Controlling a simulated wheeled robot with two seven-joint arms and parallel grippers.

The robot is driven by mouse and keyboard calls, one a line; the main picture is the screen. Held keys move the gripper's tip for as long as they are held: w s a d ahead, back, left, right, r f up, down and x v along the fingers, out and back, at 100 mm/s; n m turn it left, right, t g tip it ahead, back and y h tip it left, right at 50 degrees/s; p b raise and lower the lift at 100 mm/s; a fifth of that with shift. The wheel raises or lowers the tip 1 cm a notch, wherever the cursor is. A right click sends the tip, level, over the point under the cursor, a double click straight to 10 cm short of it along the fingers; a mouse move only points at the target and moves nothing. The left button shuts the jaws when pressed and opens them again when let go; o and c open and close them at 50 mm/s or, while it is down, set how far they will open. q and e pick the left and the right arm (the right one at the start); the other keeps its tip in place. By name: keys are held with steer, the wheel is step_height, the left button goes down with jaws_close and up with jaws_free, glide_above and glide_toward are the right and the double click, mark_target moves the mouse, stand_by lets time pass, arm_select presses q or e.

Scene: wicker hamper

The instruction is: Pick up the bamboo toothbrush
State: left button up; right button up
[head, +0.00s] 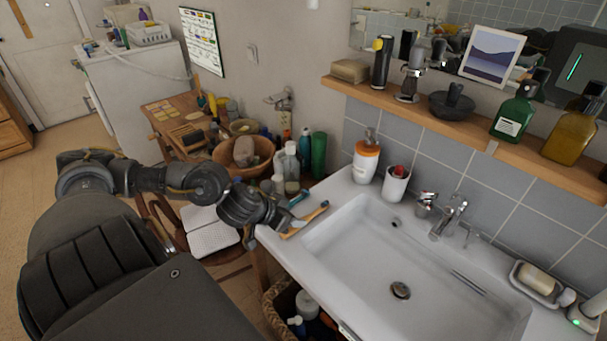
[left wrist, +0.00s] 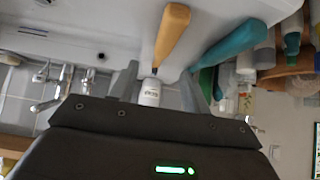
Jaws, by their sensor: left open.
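The bamboo toothbrush (head: 310,217), tan and slim, lies on the left end of the white sink counter (head: 335,190). In the left wrist view its tan handle (left wrist: 172,35) shows ahead of the fingers, its narrow part pointing toward the gap between them. My left gripper (head: 284,223) is at the counter's left edge, right beside the toothbrush; it also shows in the left wrist view (left wrist: 160,72), with its fingers apart. I cannot tell whether a finger touches the brush. My right gripper is out of view.
A teal brush (head: 298,198) lies close beside the bamboo one. Several bottles (head: 290,160) stand behind. An orange-capped dispenser (head: 366,158) and a white cup (head: 396,182) stand at the wall. The basin (head: 420,265) is open at the right. A wicker hamper (head: 277,315) stands below the counter.

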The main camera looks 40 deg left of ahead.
mark_target(306, 219)
arm_select(q)
steer(key=shift+w+f, duration=0.25)
steer(key=shift+f, duration=0.05)
steer(key=x, duration=0.4)
steer(key=shift+w+a+f+b, duration=0.1)
steer(key=shift+w+f+b, duration=0.05)
steer(key=shift+f+b, duration=0.2)
jaws_close()
steer(key=shift+r, duration=0.1)
